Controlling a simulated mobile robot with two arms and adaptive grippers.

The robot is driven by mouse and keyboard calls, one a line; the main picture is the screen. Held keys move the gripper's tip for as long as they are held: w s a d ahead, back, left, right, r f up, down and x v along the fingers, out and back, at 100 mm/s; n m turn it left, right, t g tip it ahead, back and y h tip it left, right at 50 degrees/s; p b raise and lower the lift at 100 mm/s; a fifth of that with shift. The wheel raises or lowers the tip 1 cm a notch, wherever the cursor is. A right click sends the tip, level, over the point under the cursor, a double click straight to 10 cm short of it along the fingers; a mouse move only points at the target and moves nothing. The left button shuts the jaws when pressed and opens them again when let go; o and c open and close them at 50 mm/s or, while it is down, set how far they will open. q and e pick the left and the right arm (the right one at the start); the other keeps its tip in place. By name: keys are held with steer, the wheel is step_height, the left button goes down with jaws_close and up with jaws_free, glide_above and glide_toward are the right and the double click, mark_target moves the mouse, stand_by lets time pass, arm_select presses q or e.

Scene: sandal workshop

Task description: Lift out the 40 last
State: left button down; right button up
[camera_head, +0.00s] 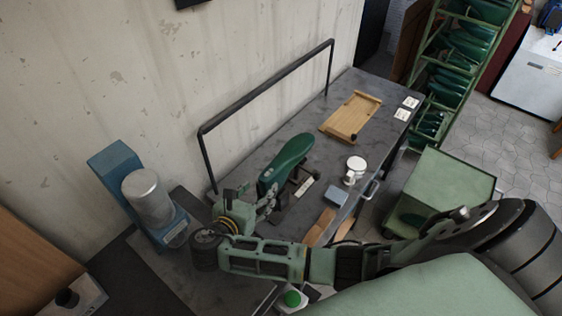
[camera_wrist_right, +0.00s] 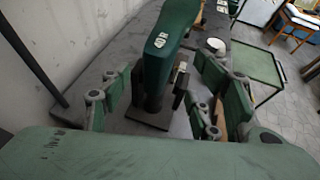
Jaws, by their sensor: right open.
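The green last (camera_head: 290,157) sits tilted on a dark stand on the grey workbench (camera_head: 262,150). In the right wrist view the last (camera_wrist_right: 176,30) shows a white "40 R" mark near its heel end. The dark stand (camera_wrist_right: 147,116) is below it. My right gripper (camera_head: 257,203) is at the near end of the last. In the right wrist view its fingers (camera_wrist_right: 165,98) are open, one on each side of the last and its stand, with gaps visible. My left gripper is not in view.
A wooden board (camera_head: 351,116), a white tin (camera_head: 355,170) and a small blue-grey block (camera_head: 337,196) are on the bench. A black rail (camera_head: 265,85) runs along its wall side. A blue machine (camera_head: 127,165) stands at left, a green cart (camera_head: 452,180) at right.

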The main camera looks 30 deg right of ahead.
mark_target(263, 184)
steer(key=x, duration=0.1)
steer(key=p+x, duration=0.1)
steer(key=x, duration=0.1)
steer(key=shift+w+d+r, duration=0.15)
steer(key=shift+r, duration=0.1)
steer(key=shift+x, duration=1)
steer(key=shift+w+f, duration=0.15)
steer(key=shift+f, duration=0.1)
steer(key=c, duration=0.9)
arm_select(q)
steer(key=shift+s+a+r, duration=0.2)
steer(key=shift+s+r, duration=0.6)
arm_select(e)
steer(key=shift+r, duration=0.1)
steer(key=c, duration=0.3)
